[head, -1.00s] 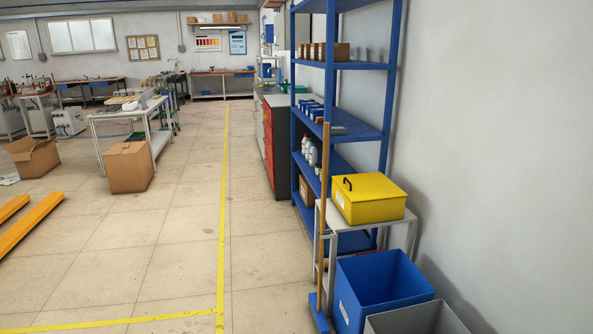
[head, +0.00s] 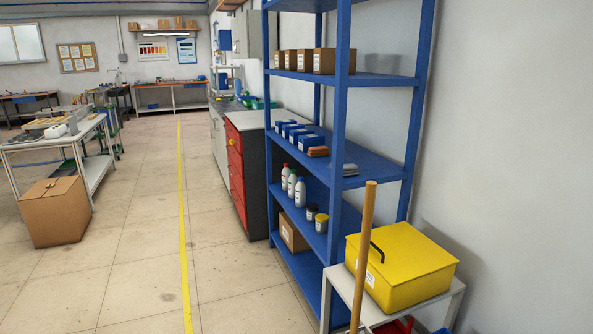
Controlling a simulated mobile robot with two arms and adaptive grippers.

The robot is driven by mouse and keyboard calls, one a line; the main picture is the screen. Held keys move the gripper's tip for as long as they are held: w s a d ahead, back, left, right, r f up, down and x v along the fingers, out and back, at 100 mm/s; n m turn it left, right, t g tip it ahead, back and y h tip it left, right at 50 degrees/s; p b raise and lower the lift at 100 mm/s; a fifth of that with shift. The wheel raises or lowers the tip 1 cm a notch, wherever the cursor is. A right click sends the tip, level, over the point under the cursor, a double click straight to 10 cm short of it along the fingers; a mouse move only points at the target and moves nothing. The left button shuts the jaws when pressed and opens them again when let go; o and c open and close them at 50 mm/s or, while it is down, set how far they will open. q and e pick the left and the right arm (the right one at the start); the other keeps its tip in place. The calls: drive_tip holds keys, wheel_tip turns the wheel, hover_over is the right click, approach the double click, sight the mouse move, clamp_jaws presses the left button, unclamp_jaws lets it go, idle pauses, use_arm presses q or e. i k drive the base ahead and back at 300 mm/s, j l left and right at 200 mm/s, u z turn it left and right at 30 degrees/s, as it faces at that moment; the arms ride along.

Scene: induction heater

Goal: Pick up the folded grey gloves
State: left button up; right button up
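A small flat grey item (head: 350,170), which looks like the folded grey gloves, lies on the middle board of the blue shelf rack (head: 342,120). It is near the board's front edge, just right of the front post. A flat brown-orange item (head: 318,151) lies to its left, with several small blue boxes (head: 297,133) further left. Neither of my grippers is in view.
A yellow box (head: 405,265) with a black handle stands on a small light table (head: 456,300) in front of the rack. A wooden pole (head: 364,250) stands upright beside it. Open floor (head: 140,250) lies left of the rack, with a cardboard box (head: 56,212) beyond.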

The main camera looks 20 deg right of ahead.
sight(351, 169)
drive_tip(key=i+j+z, duration=0.1)
drive_tip(key=i+z, duration=0.25)
drive_tip(key=i, duration=0.2)
drive_tip(key=i+j+z, duration=0.35)
drive_tip(key=i, duration=0.15)
drive_tip(key=l, duration=0.1)
